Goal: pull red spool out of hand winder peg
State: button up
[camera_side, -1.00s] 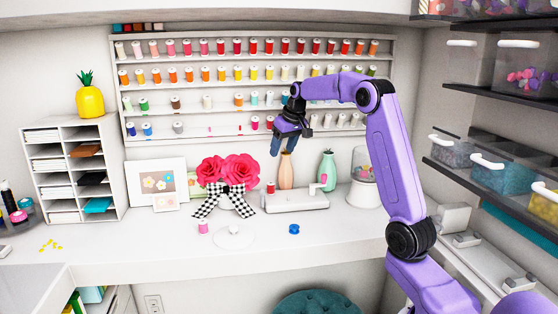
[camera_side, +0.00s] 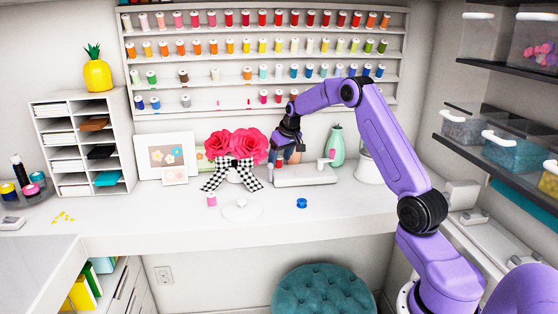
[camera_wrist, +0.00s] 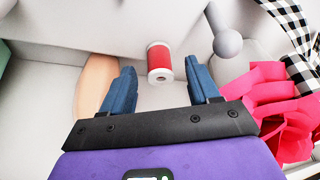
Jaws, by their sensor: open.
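The red spool (camera_wrist: 160,60) stands in the wrist view with its white end facing me. It lies ahead of my open fingers and lines up with the gap between them. My gripper (camera_wrist: 163,80) is open and empty, with a blue finger to either side of that gap. In the side view my gripper (camera_side: 286,153) is low over the left end of the white hand winder (camera_side: 306,175). It hides the spool there. The peg under the spool cannot be seen.
Pink-red roses (camera_side: 235,146) with a checked bow stand close left of my gripper. A tan vase (camera_wrist: 97,85) is close beside one finger. A green vase (camera_side: 336,147) stands behind the winder. A blue spool (camera_side: 301,203) and a pink spool (camera_side: 211,200) are on the front table.

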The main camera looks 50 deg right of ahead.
aim_at(279, 161)
jog(key=shift+x, duration=0.85)
jog(key=c, duration=1.1)
jog(key=shift+r, duration=0.1)
jog(key=shift+r, duration=0.15)
jog(key=shift+r, duration=1.85)
jog(key=shift+r, duration=0.3)
jog(key=shift+r, duration=1.4)
